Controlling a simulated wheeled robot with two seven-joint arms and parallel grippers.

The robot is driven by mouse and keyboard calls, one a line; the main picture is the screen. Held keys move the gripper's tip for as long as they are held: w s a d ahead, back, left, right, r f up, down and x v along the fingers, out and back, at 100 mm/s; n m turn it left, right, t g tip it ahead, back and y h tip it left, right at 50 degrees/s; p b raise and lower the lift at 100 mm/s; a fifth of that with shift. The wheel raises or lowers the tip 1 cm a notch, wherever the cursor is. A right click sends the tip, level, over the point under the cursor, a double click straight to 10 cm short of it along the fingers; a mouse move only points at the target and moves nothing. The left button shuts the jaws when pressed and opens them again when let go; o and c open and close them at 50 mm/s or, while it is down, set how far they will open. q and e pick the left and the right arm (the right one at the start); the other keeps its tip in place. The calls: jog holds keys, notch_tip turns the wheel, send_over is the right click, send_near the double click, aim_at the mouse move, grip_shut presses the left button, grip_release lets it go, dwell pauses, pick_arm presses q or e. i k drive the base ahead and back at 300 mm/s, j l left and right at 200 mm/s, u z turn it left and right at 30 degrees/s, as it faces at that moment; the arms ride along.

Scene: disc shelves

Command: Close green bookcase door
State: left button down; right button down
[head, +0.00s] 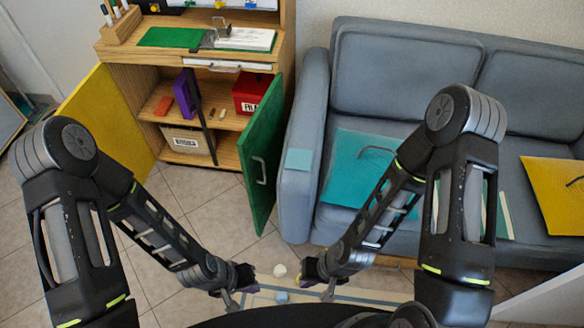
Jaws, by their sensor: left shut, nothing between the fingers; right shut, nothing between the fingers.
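The green bookcase door (262,155) stands open on the right side of the wooden bookcase (217,126), swung out towards me beside the sofa arm. A metal handle (260,169) is on its face. My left gripper (232,303) is low at the bottom middle, below and apart from the door. My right gripper (327,294) is to its right, also low and apart from the door. Both are shut and empty, small and partly dark in the picture.
A yellow door (107,122) stands open on the bookcase's left. The shelves hold a red box (251,93), a purple binder (187,93) and a labelled bin (188,145). A grey sofa (400,85) stands close right of the green door.

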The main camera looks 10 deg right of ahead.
aim_at(260, 147)
jog(key=i+j, duration=0.1)
jog(key=j, duration=0.4)
jog(key=i+j, duration=0.1)
jog(key=j, duration=0.35)
jog(key=z, duration=1.75)
